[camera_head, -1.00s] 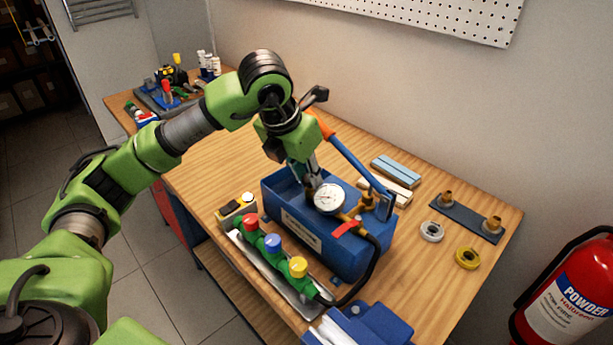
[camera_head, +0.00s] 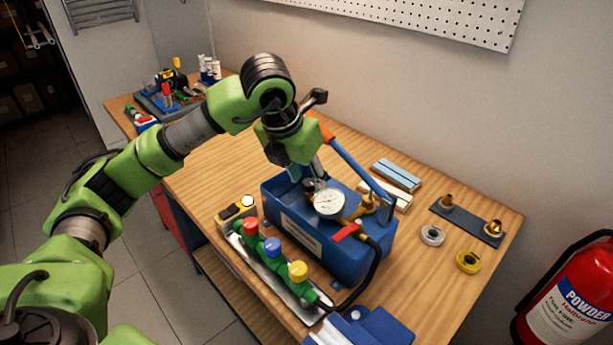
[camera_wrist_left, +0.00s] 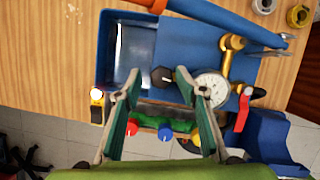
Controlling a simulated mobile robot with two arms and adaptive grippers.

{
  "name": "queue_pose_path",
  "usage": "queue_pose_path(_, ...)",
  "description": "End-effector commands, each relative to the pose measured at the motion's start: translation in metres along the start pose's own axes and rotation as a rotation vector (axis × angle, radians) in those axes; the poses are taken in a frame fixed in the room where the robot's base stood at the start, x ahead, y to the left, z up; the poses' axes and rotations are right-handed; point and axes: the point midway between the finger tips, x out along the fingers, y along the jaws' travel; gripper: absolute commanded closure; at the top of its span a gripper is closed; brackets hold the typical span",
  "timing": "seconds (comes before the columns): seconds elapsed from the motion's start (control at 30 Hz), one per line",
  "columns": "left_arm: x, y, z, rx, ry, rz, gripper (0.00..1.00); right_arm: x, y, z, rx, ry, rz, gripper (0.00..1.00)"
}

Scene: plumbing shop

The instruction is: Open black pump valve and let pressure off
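The blue test pump (camera_head: 350,262) stands on the wooden bench, with a white round gauge (camera_head: 329,203) and brass fittings. Its black valve knob (camera_wrist_left: 162,76) shows in the left wrist view beside the gauge (camera_wrist_left: 211,87). My left gripper (camera_wrist_left: 158,76) is open, one fingertip on either side of the knob in that view. I cannot tell whether the fingers touch it or how high above it they are. In the head view my left gripper (camera_head: 314,168) is over the pump, its fingers partly hidden by my wrist. The right gripper is not in view.
The pump's blue lever (camera_head: 355,165) slants over the tank. A red-handled valve (camera_head: 346,232) and black hose are on the near side. A manifold with red, blue and yellow caps (camera_head: 272,245) lies in front. Bare bench (camera_head: 225,165) is to the left.

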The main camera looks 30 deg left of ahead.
Motion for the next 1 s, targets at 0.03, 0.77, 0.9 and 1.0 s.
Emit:
queue_pose_path(0.03,0.000,-0.002,-0.001,0.003,0.004,-0.003,0.62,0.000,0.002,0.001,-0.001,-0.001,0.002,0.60)
queue_pose_path(0.77,-0.079,0.001,0.000,0.000,0.000,-0.001,0.62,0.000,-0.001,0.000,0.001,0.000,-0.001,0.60)
queue_pose_path(0.9,-0.080,0.002,0.000,-0.001,0.001,-0.001,0.62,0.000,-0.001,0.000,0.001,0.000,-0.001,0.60)
queue_pose_path(1.0,-0.080,0.002,0.000,-0.001,0.001,-0.001,0.62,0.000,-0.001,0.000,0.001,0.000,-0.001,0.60)
